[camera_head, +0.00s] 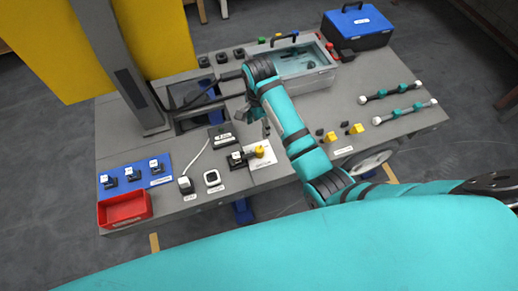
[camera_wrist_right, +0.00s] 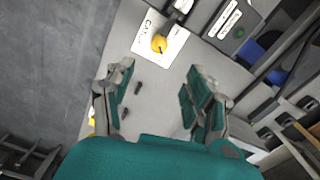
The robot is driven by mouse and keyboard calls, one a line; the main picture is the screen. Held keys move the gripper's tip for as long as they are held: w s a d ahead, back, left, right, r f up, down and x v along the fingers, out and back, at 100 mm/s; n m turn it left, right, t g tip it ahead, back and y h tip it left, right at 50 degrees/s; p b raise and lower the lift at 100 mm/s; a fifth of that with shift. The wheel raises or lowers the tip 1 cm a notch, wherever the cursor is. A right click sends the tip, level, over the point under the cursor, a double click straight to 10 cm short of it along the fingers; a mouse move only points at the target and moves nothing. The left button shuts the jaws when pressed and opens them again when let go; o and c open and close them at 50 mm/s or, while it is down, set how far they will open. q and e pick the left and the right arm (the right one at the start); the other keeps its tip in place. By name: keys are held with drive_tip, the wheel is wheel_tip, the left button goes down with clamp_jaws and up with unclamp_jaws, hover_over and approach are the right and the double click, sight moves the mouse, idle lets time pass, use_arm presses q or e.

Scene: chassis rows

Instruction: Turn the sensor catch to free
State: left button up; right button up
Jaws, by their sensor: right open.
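The catch shows as a yellow knob (camera_head: 259,151) on a white labelled plate (camera_head: 266,160), near the front middle of the grey table. A small black part with a white label (camera_head: 238,157) sits just left of the knob. In the right wrist view the yellow knob (camera_wrist_right: 159,44) lies ahead of the fingertips, with a dark slot or mark on it. My right gripper (camera_head: 253,115) is open and empty above the table; its spread fingers also show in the right wrist view (camera_wrist_right: 161,80). It does not touch the knob. My left gripper is out of view.
A red bin (camera_head: 125,209) and a blue plate (camera_head: 112,167) with black parts are at the left. Teal rods (camera_head: 392,92) and small yellow parts (camera_head: 355,129) lie at the right.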

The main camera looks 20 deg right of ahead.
sight(259, 149)
wheel_tip(259, 149, down, 16)
drive_tip(key=shift+f+b, duration=0.1)
drive_tip(key=shift+b, duration=0.55)
clamp_jaws()
